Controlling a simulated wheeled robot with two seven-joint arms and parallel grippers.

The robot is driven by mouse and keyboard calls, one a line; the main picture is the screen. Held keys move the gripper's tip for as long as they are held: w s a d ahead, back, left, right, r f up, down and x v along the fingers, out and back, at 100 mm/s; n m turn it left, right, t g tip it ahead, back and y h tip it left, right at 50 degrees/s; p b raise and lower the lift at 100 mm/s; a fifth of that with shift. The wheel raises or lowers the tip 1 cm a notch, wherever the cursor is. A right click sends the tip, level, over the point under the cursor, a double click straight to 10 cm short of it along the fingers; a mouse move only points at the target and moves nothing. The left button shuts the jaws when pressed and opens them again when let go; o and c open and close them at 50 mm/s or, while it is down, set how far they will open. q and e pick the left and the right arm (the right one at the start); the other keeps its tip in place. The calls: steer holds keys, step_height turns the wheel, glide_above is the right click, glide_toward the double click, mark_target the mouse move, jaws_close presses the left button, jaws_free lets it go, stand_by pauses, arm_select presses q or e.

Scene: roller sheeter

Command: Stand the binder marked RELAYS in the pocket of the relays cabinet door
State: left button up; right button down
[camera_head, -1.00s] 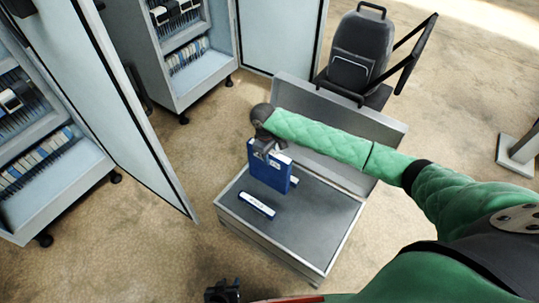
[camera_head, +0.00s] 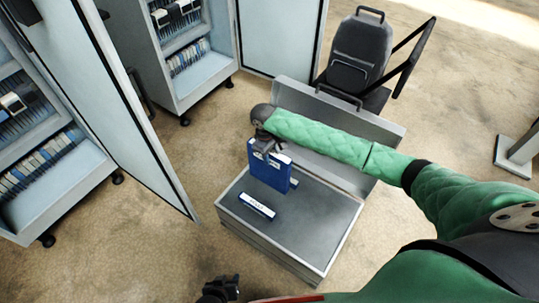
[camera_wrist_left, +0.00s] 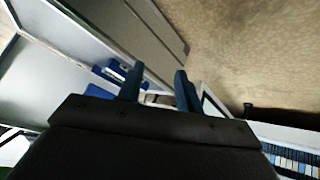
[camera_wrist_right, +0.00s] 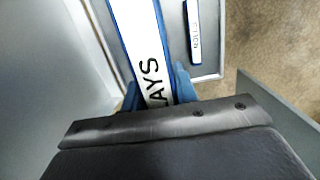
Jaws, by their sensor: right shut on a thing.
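A blue binder (camera_head: 268,168) stands upright over the grey case top, its spine facing up. In the right wrist view the white spine label (camera_wrist_right: 142,40) ends in "AYS"; the rest is cut off. My right gripper (camera_head: 266,150) is shut on this binder from above. I cannot tell whether its lower edge touches the case. My left gripper (camera_head: 220,289) is at the bottom of the head view, left of the case; its fingers stand apart with nothing between them in the left wrist view (camera_wrist_left: 160,88). No door pocket can be made out clearly.
Open cabinets stand at left (camera_head: 40,190) and at the back (camera_head: 200,85). The left cabinet's door (camera_head: 115,95) juts toward the case.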

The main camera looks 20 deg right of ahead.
arm_select(q)
step_height(320, 180, up, 10)
steer(key=g+p, duration=0.1)
steer(key=p, duration=0.1)
steer(key=shift+w, duration=0.4)
arm_select(e)
steer(key=shift+r, duration=1)
arm_select(q)
steer(key=shift+f, duration=0.1)
